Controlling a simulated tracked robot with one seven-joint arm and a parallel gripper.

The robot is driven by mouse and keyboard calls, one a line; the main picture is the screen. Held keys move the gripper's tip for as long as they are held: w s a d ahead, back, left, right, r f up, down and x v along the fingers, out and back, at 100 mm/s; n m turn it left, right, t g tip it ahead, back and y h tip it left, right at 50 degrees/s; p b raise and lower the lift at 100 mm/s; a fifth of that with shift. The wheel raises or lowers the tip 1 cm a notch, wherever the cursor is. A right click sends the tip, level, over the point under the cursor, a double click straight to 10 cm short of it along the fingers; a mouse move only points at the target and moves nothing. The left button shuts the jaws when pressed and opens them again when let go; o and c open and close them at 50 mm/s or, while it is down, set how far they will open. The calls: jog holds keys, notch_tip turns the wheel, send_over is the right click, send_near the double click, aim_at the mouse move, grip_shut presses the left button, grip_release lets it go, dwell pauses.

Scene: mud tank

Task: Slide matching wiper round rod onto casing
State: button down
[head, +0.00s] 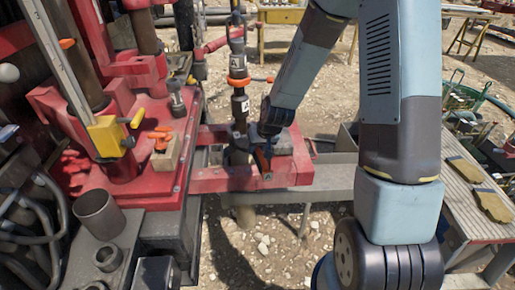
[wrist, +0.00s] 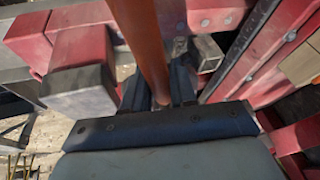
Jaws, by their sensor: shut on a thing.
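An upright dark rod string (head: 239,105) with an orange collar (head: 238,81) and white labels stands over the red frame. A dark piece (head: 239,156) surrounds its foot at frame level; I cannot tell whether this is the casing top or a wiper. My gripper (head: 263,155) points down close to the right of the rod's foot. In the wrist view, an orange-brown bar (wrist: 150,45) runs down between the dark fingers of my gripper (wrist: 158,85), which are shut on it. Its lower end is hidden by my gripper body. No wiper is clearly visible.
The red frame (head: 210,182) and a grey beam (head: 335,182) surround the work spot. The red rig with a yellow clamp (head: 108,136) stands left. Loose pipe pieces (head: 99,215) lie front left. A table with gloves (head: 493,205) is at right. Gravel is open behind.

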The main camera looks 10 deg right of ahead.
jog(key=shift+w+a+f, duration=0.15)
jog(key=shift+w+f, duration=0.35)
jog(key=shift+w, duration=0.25)
jog(key=shift+w+a+f, duration=0.1)
jog(key=shift+w+f, duration=0.4)
jog(key=shift+w, duration=0.25)
jog(key=w+a, duration=0.1)
jog(key=w, duration=0.8)
jog(key=shift+w+a+f, duration=0.2)
jog(key=shift+a+f, duration=0.1)
jog(key=shift+a, duration=0.05)
dwell(0.7)
jog(key=shift+w, duration=0.1)
jog(key=shift+f, duration=0.45)
dwell(0.8)
jog(key=c, duration=0.8)
grip_release()
jog(key=v, duration=1.3)
jog(key=shift+d+r, duration=0.15)
jog(key=shift+r, duration=0.1)
